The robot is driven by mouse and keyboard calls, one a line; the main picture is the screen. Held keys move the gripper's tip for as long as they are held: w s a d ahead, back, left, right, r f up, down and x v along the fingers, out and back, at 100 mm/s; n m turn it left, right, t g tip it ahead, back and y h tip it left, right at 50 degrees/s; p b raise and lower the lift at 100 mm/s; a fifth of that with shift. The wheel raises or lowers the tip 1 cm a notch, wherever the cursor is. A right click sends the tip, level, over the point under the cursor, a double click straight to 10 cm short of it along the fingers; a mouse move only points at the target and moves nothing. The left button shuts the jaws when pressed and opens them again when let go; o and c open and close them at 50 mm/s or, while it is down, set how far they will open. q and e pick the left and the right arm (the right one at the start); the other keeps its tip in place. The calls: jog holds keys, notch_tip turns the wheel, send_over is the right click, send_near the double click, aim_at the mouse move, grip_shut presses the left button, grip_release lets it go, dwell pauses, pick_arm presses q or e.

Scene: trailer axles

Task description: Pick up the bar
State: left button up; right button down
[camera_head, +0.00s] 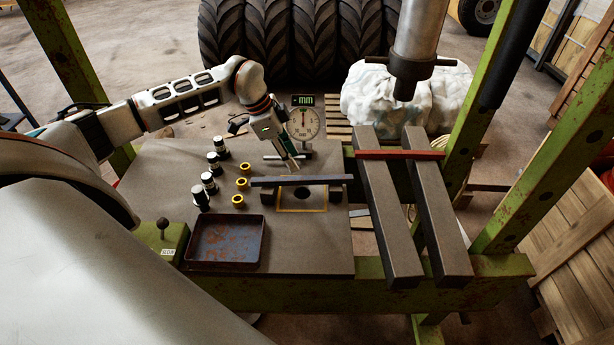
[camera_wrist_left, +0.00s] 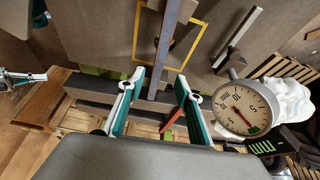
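A long dark grey bar (camera_head: 300,180) lies level over the work table, crossing above a yellow square outline (camera_head: 303,209). In the left wrist view, the bar (camera_wrist_left: 166,40) runs between the spread fingers of my left gripper (camera_wrist_left: 161,75), which is open. In the head view, my left gripper (camera_head: 294,165) points down just behind the bar's middle. I cannot tell whether either finger touches the bar. A white and teal part at the left edge of the left wrist view looks like my right gripper (camera_wrist_left: 25,77); its finger opening is unclear.
A dial gauge (camera_head: 303,123) stands close behind my left gripper, with a thin light bar (camera_head: 287,157) near it. Yellow rings (camera_head: 242,183), several black-and-white cylinders (camera_head: 209,183) and a rusty tray (camera_head: 226,241) are left. A red bar (camera_head: 400,155) crosses two beams right.

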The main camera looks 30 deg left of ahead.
aim_at(303, 177)
pick_arm(q)
jog(key=x, duration=0.7)
jog(key=shift+s+f, duration=0.15)
jog(key=shift+f, duration=0.25)
grip_shut()
jog(key=shift+r, duration=0.2)
